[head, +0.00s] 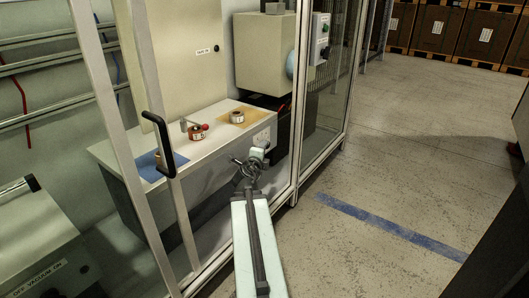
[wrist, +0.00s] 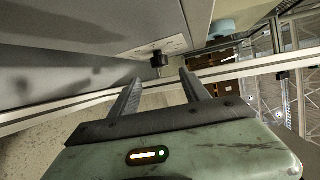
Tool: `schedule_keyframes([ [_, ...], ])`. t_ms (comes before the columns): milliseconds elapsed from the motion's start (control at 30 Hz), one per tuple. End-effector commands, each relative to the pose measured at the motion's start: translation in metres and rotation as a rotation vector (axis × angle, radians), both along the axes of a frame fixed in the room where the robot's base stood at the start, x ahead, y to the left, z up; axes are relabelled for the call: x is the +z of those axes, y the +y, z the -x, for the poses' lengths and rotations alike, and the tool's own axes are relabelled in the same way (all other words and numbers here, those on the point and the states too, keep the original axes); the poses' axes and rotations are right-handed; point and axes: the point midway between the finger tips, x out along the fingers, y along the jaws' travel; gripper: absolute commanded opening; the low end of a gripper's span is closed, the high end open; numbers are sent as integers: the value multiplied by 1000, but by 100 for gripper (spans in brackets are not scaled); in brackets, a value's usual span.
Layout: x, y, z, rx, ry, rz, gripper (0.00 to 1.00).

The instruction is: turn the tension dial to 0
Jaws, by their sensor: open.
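The tension dial (wrist: 158,60) is a small black knob on the pale front face of the machine, beside a white printed scale plate (wrist: 172,45). In the head view this plate (head: 262,136) shows at the right end of the bench front, and my gripper and wrist hide the dial or make it hard to pick out. My gripper (wrist: 160,80) is open and empty, its two fingers apart. In the wrist view the dial appears between the fingertips and a little beyond them. I see no contact. The dial's setting is too small to read. My gripper (head: 249,160) also shows in the head view.
The bench (head: 205,150) carries a tape roll (head: 237,116) on an orange pad, another roll with a red-ended lever (head: 196,131), and a blue pad (head: 155,170). A metal door frame with a black handle (head: 158,140) stands at left. A frame post (head: 298,100) rises close by. Floor at right is clear.

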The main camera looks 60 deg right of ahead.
Motion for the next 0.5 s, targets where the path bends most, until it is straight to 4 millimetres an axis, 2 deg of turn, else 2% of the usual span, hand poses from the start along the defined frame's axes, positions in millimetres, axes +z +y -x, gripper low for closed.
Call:
schedule_keyframes([
  [67, 1, -2, 1, -6, -2, -6, 54],
  [133, 2, -14, 8, -36, -7, -48, 54],
  [233, -1, -46, 29, -124, -26, -201, 54],
  [300, -9, -69, 46, -182, -48, -375, 54],
  [367, -17, -81, 55, -200, -71, -544, 54],
  [433, -21, -87, 57, -176, -110, -738, 54],
  [500, -14, -88, 52, -107, -162, -910, 54],
])
